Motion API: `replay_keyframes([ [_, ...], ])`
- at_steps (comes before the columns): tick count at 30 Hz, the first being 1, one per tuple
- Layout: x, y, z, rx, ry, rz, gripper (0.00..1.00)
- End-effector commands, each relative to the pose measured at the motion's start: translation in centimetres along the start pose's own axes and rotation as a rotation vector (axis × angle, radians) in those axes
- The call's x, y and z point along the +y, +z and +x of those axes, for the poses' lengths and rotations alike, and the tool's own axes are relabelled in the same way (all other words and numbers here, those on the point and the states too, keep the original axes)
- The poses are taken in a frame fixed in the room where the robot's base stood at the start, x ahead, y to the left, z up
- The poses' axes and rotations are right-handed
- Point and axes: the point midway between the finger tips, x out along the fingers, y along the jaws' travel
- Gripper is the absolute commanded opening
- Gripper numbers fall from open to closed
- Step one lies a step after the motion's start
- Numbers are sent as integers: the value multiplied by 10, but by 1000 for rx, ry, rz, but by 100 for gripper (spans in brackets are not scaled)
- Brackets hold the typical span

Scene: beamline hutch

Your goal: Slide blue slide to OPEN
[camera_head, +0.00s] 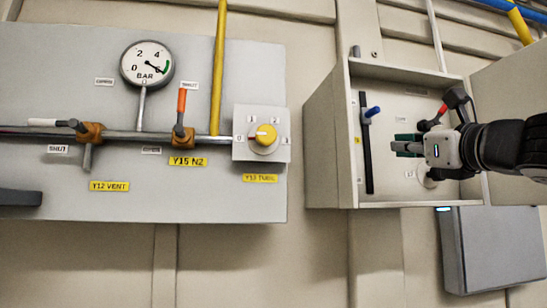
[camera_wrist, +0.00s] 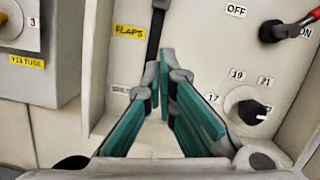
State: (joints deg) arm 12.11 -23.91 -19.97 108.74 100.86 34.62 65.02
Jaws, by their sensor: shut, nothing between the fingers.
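The blue slide (camera_head: 372,112) is a small blue handle on a black vertical track (camera_head: 366,150) at the left of the open box. It sits in the upper part of the track. The lower track also shows in the wrist view (camera_wrist: 156,33), beside a yellow FLAPS label (camera_wrist: 129,31); the blue handle is not visible there. A white label (camera_wrist: 121,90) near the track's lower end is unreadable. My gripper (camera_head: 396,147) is shut and empty, with teal fingers. In the head view it appears right of the track and lower than the blue handle, apart from it.
The open box (camera_head: 326,150) has side walls around the track. Inside are a red-handled OFF/ON switch (camera_wrist: 297,25) and a black rotary knob (camera_wrist: 253,112). Left is a grey panel (camera_head: 220,207) with a gauge, valves and a yellow knob. A grey box (camera_head: 495,250) hangs below right.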

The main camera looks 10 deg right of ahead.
Motion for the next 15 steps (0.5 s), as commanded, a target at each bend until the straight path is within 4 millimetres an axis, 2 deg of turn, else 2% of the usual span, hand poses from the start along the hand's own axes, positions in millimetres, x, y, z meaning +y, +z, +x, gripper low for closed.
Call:
replay_keyframes([
  [1, 0, 0, 12, 2, 1, 0, 0],
  [6, 0, 0, 44, 2, 1, -2, 0],
  [9, -1, 19, 45, -1, 0, -3, 0],
  [15, 0, 35, 50, 1, 1, -3, 0],
])
